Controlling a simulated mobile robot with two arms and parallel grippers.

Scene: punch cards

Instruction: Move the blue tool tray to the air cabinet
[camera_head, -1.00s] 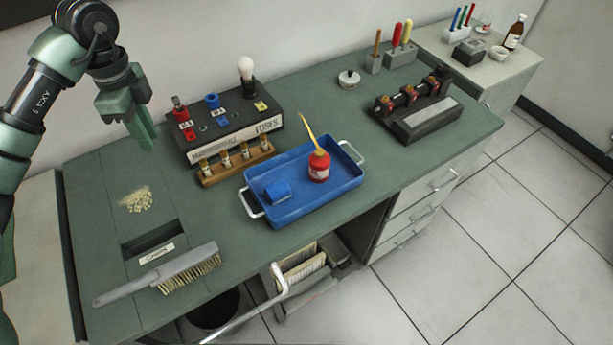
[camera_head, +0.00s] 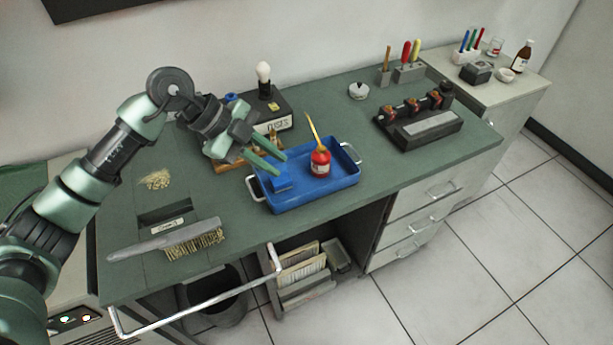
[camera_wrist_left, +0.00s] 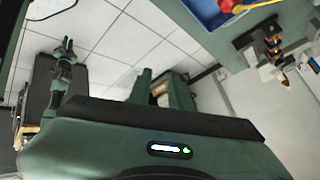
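The blue tool tray (camera_head: 315,197) lies on the green workbench, with a metal handle at each end. It holds a red oil can (camera_head: 320,163) with a yellow spout and a small blue block. My left gripper (camera_head: 283,166) is above the tray's left end, fingers apart and with nothing seen between them. I cannot tell whether it touches the tray. Part of the tray also shows in the left wrist view (camera_wrist_left: 206,14). My right gripper (camera_wrist_left: 67,45) appears small in the left wrist view; its opening is unclear. I cannot identify the air cabinet by any label.
A brush (camera_head: 170,240) lies front left. A black device (camera_head: 418,120) stands to the right. A pale cabinet with lights (camera_head: 75,322) is at lower left. Bench between tray and device is clear.

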